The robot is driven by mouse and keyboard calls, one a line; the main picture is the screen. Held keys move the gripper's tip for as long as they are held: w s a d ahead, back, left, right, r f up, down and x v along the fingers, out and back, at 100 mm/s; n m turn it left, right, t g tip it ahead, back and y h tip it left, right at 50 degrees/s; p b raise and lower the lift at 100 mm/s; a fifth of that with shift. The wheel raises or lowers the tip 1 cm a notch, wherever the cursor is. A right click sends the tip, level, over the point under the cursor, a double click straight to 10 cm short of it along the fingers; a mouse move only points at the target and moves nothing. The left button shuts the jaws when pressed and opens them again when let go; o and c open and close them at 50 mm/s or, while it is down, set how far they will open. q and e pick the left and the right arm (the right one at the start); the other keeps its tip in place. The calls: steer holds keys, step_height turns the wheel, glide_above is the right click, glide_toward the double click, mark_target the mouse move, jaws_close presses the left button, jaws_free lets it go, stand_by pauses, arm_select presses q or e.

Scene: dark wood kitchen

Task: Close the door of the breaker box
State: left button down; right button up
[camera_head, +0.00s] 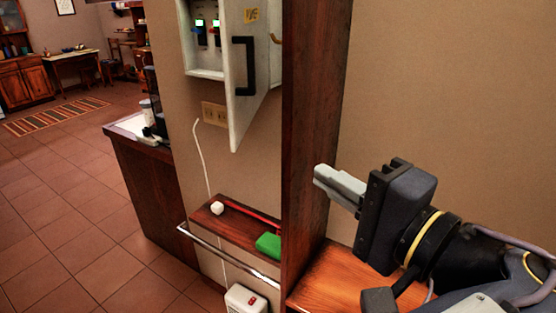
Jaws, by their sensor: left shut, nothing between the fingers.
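The white breaker box (204,62) is on the wall at the top, cut off by the frame's upper edge. Its inside shows with switches and green lights. Its door (240,95) stands open, swung out on the right side of the box, with a black handle (244,66) on it. My left gripper (340,184) is at the right of the picture, its fingers pointing left. It is shut and empty, lower than the door and to its right, apart from it. A dark wood upright panel stands between them in the picture. My right gripper is not in view.
The tall wood panel (312,110) is close to my left fingertips. Below is a white box with a red switch (246,301). Open tiled floor lies left.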

arm_select(q)
steer(key=p, duration=0.1)
glide_toward(240, 140)
steer(key=w, duration=0.4)
steer(key=a, duration=0.2)
steer(key=shift+w+a+r+p, duration=0.1)
steer(key=shift+w+a+p, duration=0.25)
steer(key=shift+p, duration=0.05)
steer(key=shift+w+a, duration=0.1)
steer(key=shift+a, duration=0.1)
